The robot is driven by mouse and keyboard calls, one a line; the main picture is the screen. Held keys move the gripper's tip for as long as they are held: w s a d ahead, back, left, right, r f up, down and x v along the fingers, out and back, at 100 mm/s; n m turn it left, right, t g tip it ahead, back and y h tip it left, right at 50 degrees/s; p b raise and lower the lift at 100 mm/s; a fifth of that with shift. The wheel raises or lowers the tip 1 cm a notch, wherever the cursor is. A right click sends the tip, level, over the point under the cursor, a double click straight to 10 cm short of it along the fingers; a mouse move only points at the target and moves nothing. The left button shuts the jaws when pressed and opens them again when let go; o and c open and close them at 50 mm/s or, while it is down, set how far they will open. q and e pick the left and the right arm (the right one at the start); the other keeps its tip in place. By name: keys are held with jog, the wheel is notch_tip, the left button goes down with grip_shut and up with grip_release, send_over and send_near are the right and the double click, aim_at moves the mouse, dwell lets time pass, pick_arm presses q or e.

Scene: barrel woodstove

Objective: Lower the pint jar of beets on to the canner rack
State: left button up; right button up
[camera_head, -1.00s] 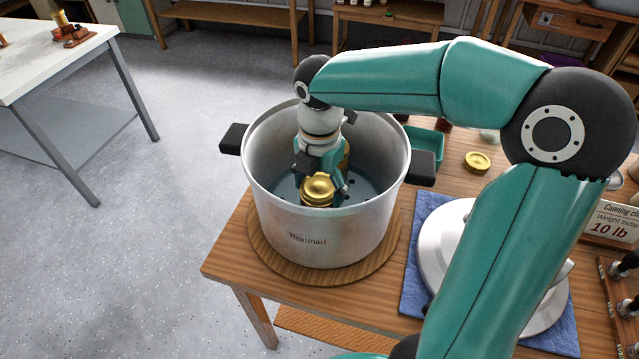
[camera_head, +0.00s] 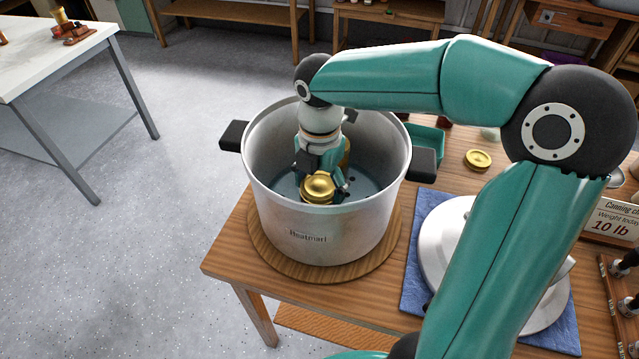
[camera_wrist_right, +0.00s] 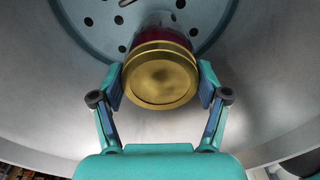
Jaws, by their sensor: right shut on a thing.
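The canner (camera_head: 330,225) is a large silver pot with black side handles, standing on a round wooden board. My right gripper (camera_head: 320,188) reaches down inside it, shut on the gold-lidded beet jar (camera_head: 318,187). In the right wrist view the jar (camera_wrist_right: 160,75) sits between the two fingers (camera_wrist_right: 160,84), its dark red side showing beyond the lid. The perforated grey canner rack (camera_wrist_right: 95,18) lies beyond the jar. I cannot tell whether the jar's base touches it. My left gripper is not in view.
The canner wall (camera_wrist_right: 265,75) curves close around my right gripper. A silver lid (camera_head: 440,250) lies on a blue cloth (camera_head: 412,285) to the right. A loose gold lid (camera_head: 478,160) and a teal tray (camera_head: 427,143) are behind.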

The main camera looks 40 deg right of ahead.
jog(key=shift+f+b, duration=0.55)
jog(key=shift+f, duration=0.25)
jog(key=o, duration=1.6)
jog(key=shift+c, duration=0.2)
notch_tip(320, 180, up, 16)
jog(key=p, duration=1.4)
